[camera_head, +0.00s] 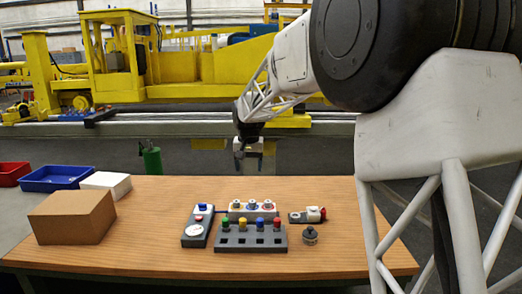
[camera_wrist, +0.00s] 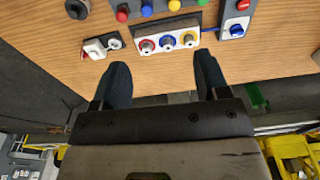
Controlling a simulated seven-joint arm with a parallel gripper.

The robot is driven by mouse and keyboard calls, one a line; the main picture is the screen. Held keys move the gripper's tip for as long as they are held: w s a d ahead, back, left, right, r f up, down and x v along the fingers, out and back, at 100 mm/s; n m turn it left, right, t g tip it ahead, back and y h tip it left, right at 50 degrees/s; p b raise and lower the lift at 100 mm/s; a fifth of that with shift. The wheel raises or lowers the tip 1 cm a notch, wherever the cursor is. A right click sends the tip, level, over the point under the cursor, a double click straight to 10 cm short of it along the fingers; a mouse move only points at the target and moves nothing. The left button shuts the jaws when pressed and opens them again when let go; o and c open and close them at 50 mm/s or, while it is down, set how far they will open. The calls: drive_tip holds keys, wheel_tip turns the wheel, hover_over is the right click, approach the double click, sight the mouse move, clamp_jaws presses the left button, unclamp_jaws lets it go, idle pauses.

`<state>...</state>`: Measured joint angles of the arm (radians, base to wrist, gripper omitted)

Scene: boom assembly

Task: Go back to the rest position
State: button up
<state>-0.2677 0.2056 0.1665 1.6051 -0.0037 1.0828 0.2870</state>
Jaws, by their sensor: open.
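My gripper (camera_head: 248,156) hangs above the far edge of the wooden table, with its fingers pointing down. In the wrist view my gripper (camera_wrist: 162,85) has its two dark fingers spread wide, with nothing between them. It is apart from everything on the table. Below it and toward the near side is a white panel (camera_wrist: 181,28) with red, blue and yellow ringed round fittings. The same white panel (camera_head: 235,212) shows in the head view behind a grey block. No rest stand or marker is in view.
A grey block (camera_head: 252,242) with several coloured knobs, a switch box (camera_head: 197,229), a small connector unit (camera_head: 307,215) and a dark round knob (camera_head: 310,236) sit mid-table. A cardboard box (camera_head: 72,217) and blue tray (camera_head: 56,178) are at left; a green bottle (camera_head: 151,158) stands by the far edge.

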drive_tip(key=s+d+r, duration=0.2)
drive_tip(key=s+d, duration=0.6)
drive_tip(key=s, duration=0.5)
drive_tip(key=s+d+r, duration=0.3)
drive_tip(key=s+d, duration=0.5)
drive_tip(key=s, duration=0.6)
drive_tip(key=s+d+f, duration=0.2)
drive_tip(key=s, duration=0.6)
drive_tip(key=s+d+f+t, duration=0.1)
drive_tip(key=s+d+f, duration=0.1)
drive_tip(key=s, duration=0.6)
drive_tip(key=s+d+f, duration=0.2)
drive_tip(key=s+f, duration=0.2)
drive_tip(key=s, duration=0.5)
drive_tip(key=shift+d+f+t, duration=0.2)
drive_tip(key=shift+d+t, duration=0.1)
drive_tip(key=shift+d, duration=0.05)
